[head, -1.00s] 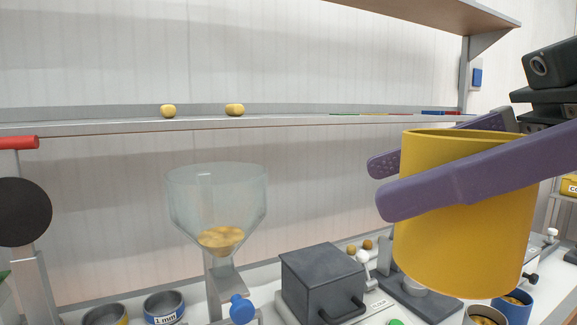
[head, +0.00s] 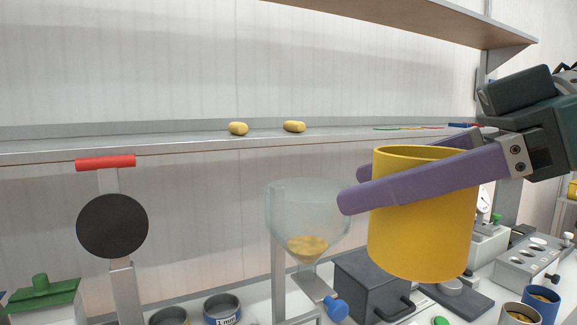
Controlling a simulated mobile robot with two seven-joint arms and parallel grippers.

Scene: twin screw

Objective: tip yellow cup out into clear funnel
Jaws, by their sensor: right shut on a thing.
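The yellow cup (head: 420,235) is upright in the air at the right of the head view. My right gripper (head: 352,187) is shut on it, with one purple finger across its near side and the other behind it. The cup's contents are hidden by its wall. The clear funnel (head: 290,208) stands just left of the cup, its rim partly behind my fingertips. Some yellow-brown material (head: 307,247) lies in its lower cone. A blue knob (head: 337,309) sits below its outlet. My left gripper is not in view.
A grey box with a handle (head: 368,286) stands below the cup. Two yellow lumps (head: 294,126) sit on the shelf behind. A black disc on a post (head: 112,226) with a red top stands at left. Round tins (head: 222,308) and a blue cup (head: 541,305) are at the front.

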